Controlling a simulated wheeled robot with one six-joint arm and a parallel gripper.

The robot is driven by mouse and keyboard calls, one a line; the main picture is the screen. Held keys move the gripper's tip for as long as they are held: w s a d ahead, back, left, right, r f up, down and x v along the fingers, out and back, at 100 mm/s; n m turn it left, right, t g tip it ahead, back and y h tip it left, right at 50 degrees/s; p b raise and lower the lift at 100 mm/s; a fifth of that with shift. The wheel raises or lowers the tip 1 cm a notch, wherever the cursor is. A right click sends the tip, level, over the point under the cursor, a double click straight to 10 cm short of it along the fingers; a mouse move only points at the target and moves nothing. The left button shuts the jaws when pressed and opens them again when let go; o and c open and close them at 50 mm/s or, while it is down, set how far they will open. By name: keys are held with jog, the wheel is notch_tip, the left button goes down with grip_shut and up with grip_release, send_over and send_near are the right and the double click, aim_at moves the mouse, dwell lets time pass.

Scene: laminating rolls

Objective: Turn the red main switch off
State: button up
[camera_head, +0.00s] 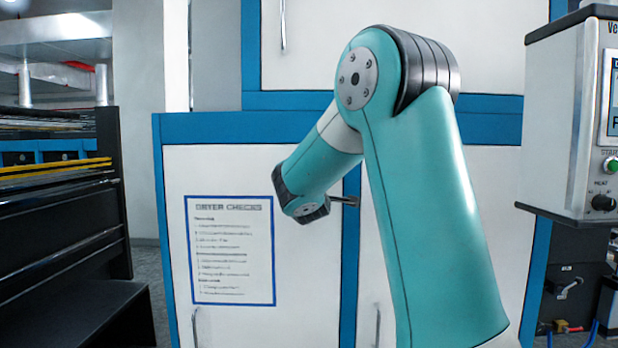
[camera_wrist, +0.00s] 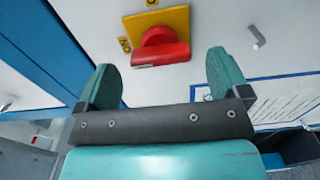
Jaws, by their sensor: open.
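The red main switch (camera_wrist: 160,50) shows in the wrist view at the top middle, a red rotary handle on a yellow plate (camera_wrist: 178,17) on a white panel. Small yellow labels sit at the plate's edges; their lettering is hard to read. My gripper (camera_wrist: 164,72) is open, with one teal finger on each side of the switch in the picture. Nothing is between the fingers' grip, and I cannot tell the exact gap to the handle. In the head view my teal arm reaches towards the white cabinet; the switch and my fingers are hidden there.
A blue-framed white cabinet (camera_head: 300,165) fills the middle, with a checks sheet (camera_head: 232,250) on its door. A control box (camera_head: 555,120) with a green button and black knob hangs at right. A dark roller machine (camera_head: 60,220) stands at left.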

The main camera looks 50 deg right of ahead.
jog(key=shift+p+x, duration=0.3)
jog(key=shift+x, duration=0.9)
jog(key=c, duration=0.9)
jog(key=shift+c, duration=0.2)
